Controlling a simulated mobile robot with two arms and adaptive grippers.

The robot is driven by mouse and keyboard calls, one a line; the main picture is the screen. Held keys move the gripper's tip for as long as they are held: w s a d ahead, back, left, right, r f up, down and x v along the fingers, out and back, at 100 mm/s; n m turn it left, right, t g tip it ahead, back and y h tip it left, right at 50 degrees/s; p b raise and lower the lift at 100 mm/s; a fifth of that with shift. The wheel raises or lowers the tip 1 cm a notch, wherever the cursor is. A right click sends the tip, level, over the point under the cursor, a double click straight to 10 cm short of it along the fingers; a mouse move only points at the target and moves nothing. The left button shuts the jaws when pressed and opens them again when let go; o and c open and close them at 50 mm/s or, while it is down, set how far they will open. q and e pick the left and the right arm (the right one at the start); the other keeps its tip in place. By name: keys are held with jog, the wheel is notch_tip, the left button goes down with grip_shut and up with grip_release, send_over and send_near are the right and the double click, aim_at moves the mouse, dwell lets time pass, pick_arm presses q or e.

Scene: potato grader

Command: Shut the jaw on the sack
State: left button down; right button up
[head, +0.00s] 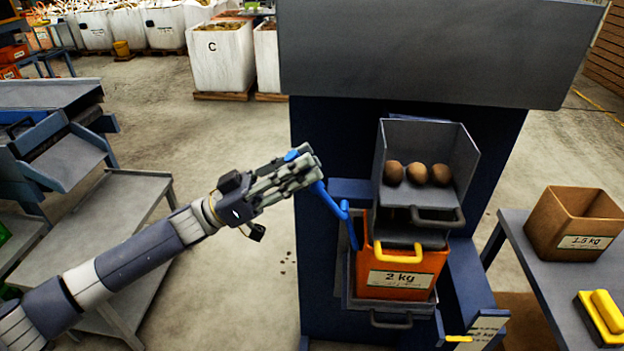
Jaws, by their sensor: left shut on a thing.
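My left gripper (300,168) is shut on the upper end of a blue lever (329,199). The lever slants down to the right from my fingers toward the side of the machine (315,130). An orange container labelled 2 kg (401,278), with a yellow handle, sits in the machine below a grey tray (456,155). Several potatoes (417,173) lie in the tray. I cannot make out a separate sack or jaw under the tray; the tray and handles hide that area. My right gripper is not in view.
A brown box labelled 1.5 kg (553,238) and a yellow-handled brush-like item (603,315) are on a table at the right. Grey shelving (95,240) stands at the left. White bulk sacks, one marked C (222,62), stand behind. Open floor lies between shelving and machine.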

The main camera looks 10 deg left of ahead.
pick_arm(q)
jog(key=shift+a+f+h+b, duration=0.2)
jog(key=shift+f+h+b, duration=0.1)
jog(key=shift+h+b, duration=0.15)
jog(key=shift+f, duration=0.1)
jog(key=c, duration=1.5)
grip_release()
jog(key=shift+t, duration=0.3)
jog(key=shift+o, duration=0.4)
jog(key=shift+a, duration=0.45)
jog(key=shift+d, duration=0.15)
jog(key=v, duration=1.2)
jog(key=shift+a, duration=0.25)
jog(key=shift+w+n, duration=0.1)
jog(key=shift+n, duration=0.2)
